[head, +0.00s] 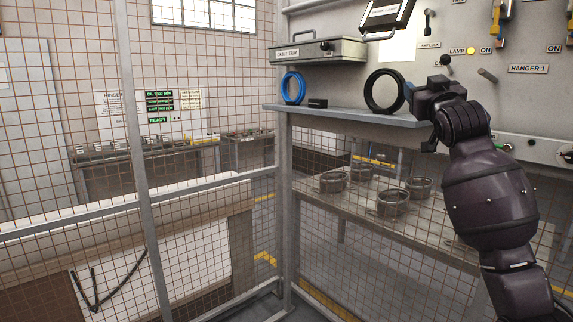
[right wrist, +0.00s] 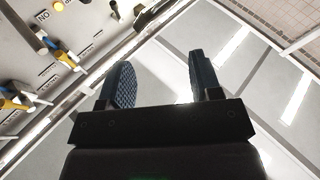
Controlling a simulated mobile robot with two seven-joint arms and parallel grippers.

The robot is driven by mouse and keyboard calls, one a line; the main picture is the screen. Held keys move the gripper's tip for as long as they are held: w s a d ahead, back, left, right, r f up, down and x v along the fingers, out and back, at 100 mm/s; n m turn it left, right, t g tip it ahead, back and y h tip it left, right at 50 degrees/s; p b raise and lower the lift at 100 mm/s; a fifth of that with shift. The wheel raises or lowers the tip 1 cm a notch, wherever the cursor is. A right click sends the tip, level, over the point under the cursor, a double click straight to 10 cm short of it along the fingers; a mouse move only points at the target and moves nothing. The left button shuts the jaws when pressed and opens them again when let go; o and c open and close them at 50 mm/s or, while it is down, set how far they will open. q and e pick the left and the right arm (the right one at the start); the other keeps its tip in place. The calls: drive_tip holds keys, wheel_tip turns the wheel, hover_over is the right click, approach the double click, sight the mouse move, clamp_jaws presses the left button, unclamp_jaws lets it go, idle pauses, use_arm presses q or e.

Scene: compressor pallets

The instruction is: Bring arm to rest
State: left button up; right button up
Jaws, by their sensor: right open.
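My right arm comes in from the lower right of the head view, and its gripper (head: 424,120) is beside the front edge of the grey shelf (head: 350,115), just right of a black ring (head: 372,108) standing upright. I cannot tell in the head view whether it touches the ring. In the right wrist view the two fingers (right wrist: 160,90) are apart with nothing between them; they point up toward the ceiling. My left gripper is not in view.
A blue ring (head: 293,88) and a small black block (head: 317,103) are on the shelf. A grey cable tray box (head: 320,51) is above them. The panel with knobs and a HANGER 1 label (head: 528,69) is at the right. Wire mesh fencing (head: 210,150) stands at left.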

drive_tip(key=s+a+f+n+g+y, duration=0.1)
drive_tip(key=s+f, duration=0.3)
drive_tip(key=f, duration=0.9)
drive_tip(key=s+a+f+g+y, duration=0.15)
drive_tip(key=s+f, duration=0.25)
drive_tip(key=f, duration=0.8)
drive_tip(key=s+a+f+n+g, duration=0.1)
drive_tip(key=s+f, duration=0.2)
drive_tip(key=f, duration=1)
drive_tip(key=s+d+f+m+g+h, duration=0.1)
drive_tip(key=s+f+g, duration=0.5)
drive_tip(key=s+f, duration=2.3)
drive_tip(key=shift+s+m+g+h, duration=0.4)
drive_tip(key=shift+s+m, duration=0.45)
drive_tip(key=shift+m, duration=0.25)
